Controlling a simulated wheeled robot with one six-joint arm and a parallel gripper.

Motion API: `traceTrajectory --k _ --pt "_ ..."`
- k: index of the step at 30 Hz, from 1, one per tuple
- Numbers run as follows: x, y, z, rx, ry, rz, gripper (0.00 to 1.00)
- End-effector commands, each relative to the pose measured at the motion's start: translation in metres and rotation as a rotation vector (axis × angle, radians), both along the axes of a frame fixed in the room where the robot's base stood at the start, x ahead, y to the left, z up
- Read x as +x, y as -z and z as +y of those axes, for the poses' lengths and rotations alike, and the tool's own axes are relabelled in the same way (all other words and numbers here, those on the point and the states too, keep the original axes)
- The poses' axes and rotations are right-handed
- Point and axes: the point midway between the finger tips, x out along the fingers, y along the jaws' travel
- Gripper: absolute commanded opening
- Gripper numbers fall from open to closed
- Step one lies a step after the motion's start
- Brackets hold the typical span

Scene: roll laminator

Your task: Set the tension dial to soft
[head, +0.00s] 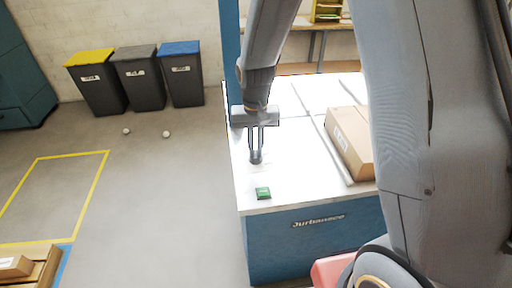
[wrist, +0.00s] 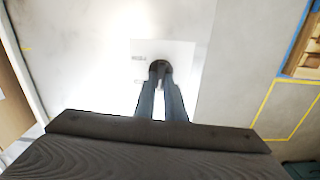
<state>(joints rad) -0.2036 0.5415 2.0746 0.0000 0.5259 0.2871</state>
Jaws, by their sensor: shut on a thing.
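The tension dial (wrist: 160,68) is a small dark round knob on a pale plate (wrist: 184,52), seen near the middle of the wrist view. Small print stands on the plate left of the knob, too blurred to read, so I cannot tell the setting. My gripper (wrist: 161,88) points down with its two fingers shut on the knob. In the head view my gripper (head: 256,152) is over the white top of the blue machine (head: 300,245), and the dial (head: 256,159) shows as a dark spot at the fingertips.
A green block or button (head: 263,193) is near the machine's front edge. A cardboard box (head: 350,140) lies on the top at right. Three bins (head: 140,78) stand by the wall. Two small pale balls (head: 166,134) lie on the open floor at left.

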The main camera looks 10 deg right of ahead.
Motion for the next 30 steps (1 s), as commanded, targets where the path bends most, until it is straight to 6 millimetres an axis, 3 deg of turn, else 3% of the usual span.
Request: traceTrajectory --k 23,24,26,30 --pt "0.0011 -0.001 0.001 0.0 -0.104 -0.003 0.0" --pt "0.0011 -0.001 0.001 0.0 -0.104 -0.003 0.15" --pt "0.0009 -0.0009 0.001 0.0 -0.104 -0.002 0.25" --pt "0.0006 -0.0006 0.001 0.0 -0.103 -0.002 0.29"
